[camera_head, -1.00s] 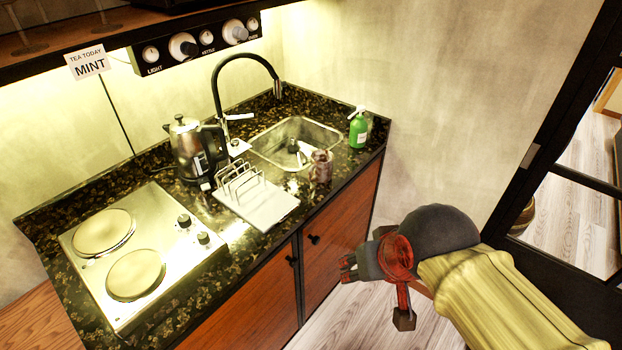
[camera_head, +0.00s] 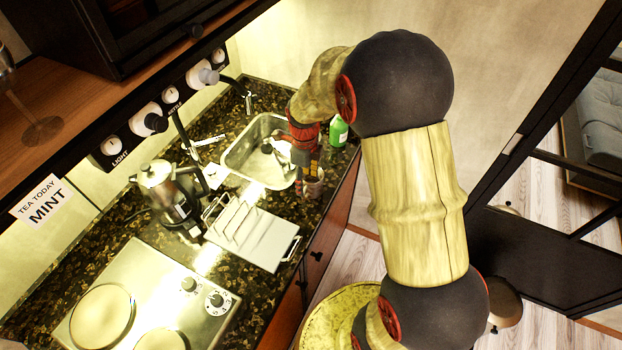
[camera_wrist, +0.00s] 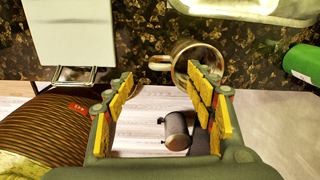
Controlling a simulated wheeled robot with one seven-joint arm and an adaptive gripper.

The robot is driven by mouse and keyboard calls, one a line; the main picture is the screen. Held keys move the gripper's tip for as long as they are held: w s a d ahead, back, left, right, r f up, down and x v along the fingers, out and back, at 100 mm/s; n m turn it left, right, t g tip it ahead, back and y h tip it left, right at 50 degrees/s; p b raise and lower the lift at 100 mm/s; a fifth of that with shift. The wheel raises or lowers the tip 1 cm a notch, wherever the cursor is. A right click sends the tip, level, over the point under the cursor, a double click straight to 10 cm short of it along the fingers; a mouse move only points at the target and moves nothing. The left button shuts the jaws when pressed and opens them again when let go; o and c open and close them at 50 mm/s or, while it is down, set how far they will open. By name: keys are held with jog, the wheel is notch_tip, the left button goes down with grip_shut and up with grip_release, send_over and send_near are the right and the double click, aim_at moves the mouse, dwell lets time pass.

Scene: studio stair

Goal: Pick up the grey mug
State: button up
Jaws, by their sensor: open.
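The grey mug (camera_head: 313,187) stands on the dark speckled counter near its front edge, in front of the sink. In the wrist view the mug (camera_wrist: 207,60) shows its open rim, with its handle (camera_wrist: 160,62) pointing left. My gripper (camera_head: 306,163) is above the mug, pointing down, and partly hides it in the head view. In the wrist view my gripper (camera_wrist: 170,84) is open and empty. The handle appears between the fingers, while the right finger overlaps the mug's body. I cannot tell whether that finger touches it.
A white tray with a rack (camera_head: 262,240) lies left of the mug. The sink (camera_head: 238,165) is behind it. A green bottle (camera_head: 338,133) stands to the right. A kettle (camera_head: 160,190) and hotplates (camera_head: 100,316) are further left. The counter's front edge is close.

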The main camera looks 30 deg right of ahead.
aim_at(305, 188)
jog(key=shift+d+f+m, duration=0.15)
jog(key=shift+f+m, duration=0.15)
jog(key=shift+f, duration=1.05)
jog(key=f, duration=0.4)
jog(key=f+b, duration=0.1)
jog(key=shift+w+f, duration=0.25)
jog(key=shift+f, duration=0.15)
jog(key=shift+c, duration=1.1)
jog(key=c, duration=1.1)
grip_shut()
